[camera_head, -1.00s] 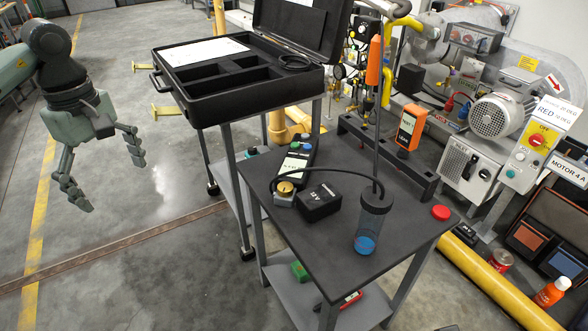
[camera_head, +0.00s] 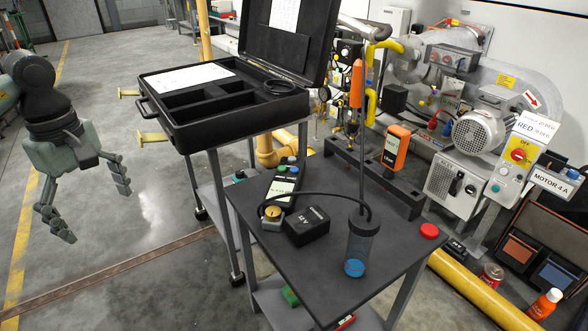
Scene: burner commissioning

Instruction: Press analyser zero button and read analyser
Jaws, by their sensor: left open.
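The analyser appears to be the dark handheld unit (camera_head: 283,185) with a pale screen and coloured buttons at its top end, lying on the dark cart top (camera_head: 310,262). Its display text is too small to read, and I cannot tell which button is the zero button. My left gripper (camera_head: 88,208) hangs open and empty over the floor at the left, well apart from the cart and the analyser. My right gripper is out of view.
An open black case (camera_head: 222,118) stands behind. An orange meter (camera_head: 394,150) is beyond. Floor at left is clear.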

